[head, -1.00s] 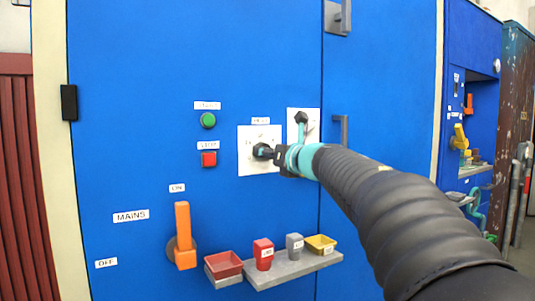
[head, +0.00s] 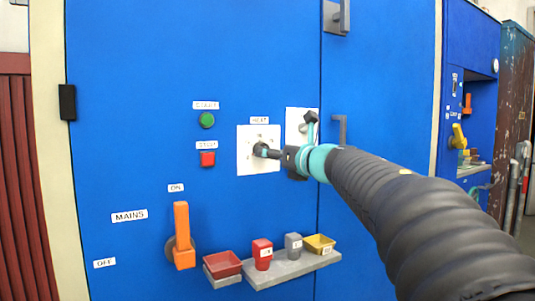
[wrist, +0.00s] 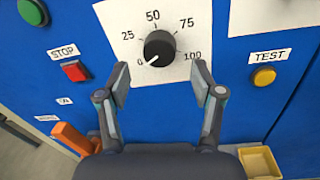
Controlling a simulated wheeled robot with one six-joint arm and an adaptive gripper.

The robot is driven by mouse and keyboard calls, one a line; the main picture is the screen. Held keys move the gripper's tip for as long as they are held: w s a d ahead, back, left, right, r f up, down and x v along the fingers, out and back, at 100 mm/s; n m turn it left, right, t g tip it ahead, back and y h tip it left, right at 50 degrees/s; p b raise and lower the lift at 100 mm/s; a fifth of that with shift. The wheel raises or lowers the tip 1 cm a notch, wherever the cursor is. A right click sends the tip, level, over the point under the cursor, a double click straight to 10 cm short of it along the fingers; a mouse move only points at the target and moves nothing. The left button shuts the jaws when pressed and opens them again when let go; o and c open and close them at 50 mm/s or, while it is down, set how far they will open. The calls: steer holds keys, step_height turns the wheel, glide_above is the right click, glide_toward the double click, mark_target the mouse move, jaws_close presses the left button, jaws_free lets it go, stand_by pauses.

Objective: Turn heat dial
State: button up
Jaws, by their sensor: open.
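The heat dial is a round black knob (wrist: 159,49) with a white pointer mark, on a white plate (wrist: 110,15) marked 0, 25, 50, 75 and 100. In the wrist view its pointer is at 0. In the head view the dial (head: 259,148) is partly hidden behind my fingers, under the HEAT label. My gripper (wrist: 162,76) is open and empty. Its two fingertips are spread to either side of the dial and a little below it in the wrist view, apart from it. In the head view my gripper (head: 274,154) points at the plate from the right.
The red STOP button (wrist: 74,70) is left of the dial, the green button (wrist: 33,12) above it. A yellow TEST button (wrist: 264,76) is to the right. The orange MAINS lever (head: 182,235) and a grey shelf (head: 290,271) with small containers are below.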

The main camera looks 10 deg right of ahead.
steer(key=v, duration=0.8)
steer(key=shift+s, duration=0.15)
